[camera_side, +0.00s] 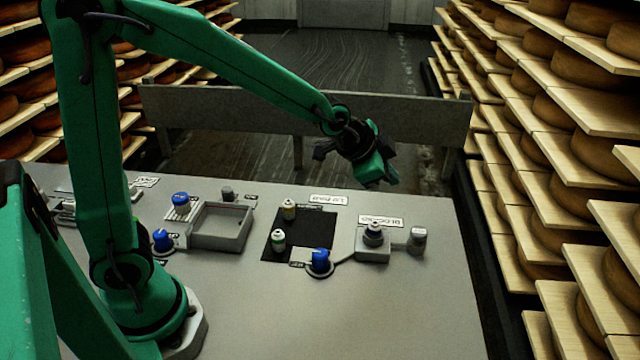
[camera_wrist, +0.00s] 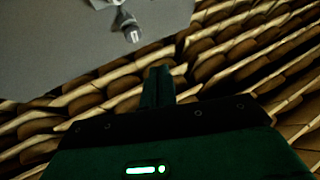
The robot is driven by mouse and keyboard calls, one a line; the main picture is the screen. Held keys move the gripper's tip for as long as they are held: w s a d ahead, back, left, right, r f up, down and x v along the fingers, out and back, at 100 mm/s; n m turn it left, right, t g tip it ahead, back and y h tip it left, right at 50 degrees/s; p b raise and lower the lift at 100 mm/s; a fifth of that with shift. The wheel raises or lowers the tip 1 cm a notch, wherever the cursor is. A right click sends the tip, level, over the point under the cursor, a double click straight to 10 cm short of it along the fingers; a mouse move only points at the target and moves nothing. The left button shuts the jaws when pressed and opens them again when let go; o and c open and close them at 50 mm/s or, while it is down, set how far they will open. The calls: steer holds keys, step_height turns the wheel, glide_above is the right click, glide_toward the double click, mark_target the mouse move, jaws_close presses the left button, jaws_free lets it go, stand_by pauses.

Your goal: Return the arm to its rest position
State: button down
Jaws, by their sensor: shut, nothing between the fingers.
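My green arm stretches from its base at the table's left over to the right in the side view. My gripper (camera_side: 380,178) hangs in the air above the far right part of the grey table (camera_side: 420,310), shut and empty. In the wrist view my gripper (camera_wrist: 158,75) shows as dark green fingers together, with cheese shelves beyond them. The fingers touch nothing that I can see.
A grey tray (camera_side: 219,243) stands left. Cheese shelves (camera_side: 560,130) line the right.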

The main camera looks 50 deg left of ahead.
steer(key=s+a+r+n, duration=0.2)
steer(key=s, duration=0.6)
steer(key=s+a+r+n+g+y, duration=0.1)
steer(key=s+a+r+n, duration=0.1)
steer(key=s, duration=0.6)
steer(key=s+a+r+n+g, duration=0.1)
steer(key=s+a+n, duration=0.3)
steer(key=s, duration=0.4)
steer(key=shift+s+a+r, duration=0.25)
steer(key=shift+s+r, duration=0.15)
steer(key=shift+r, duration=0.15)
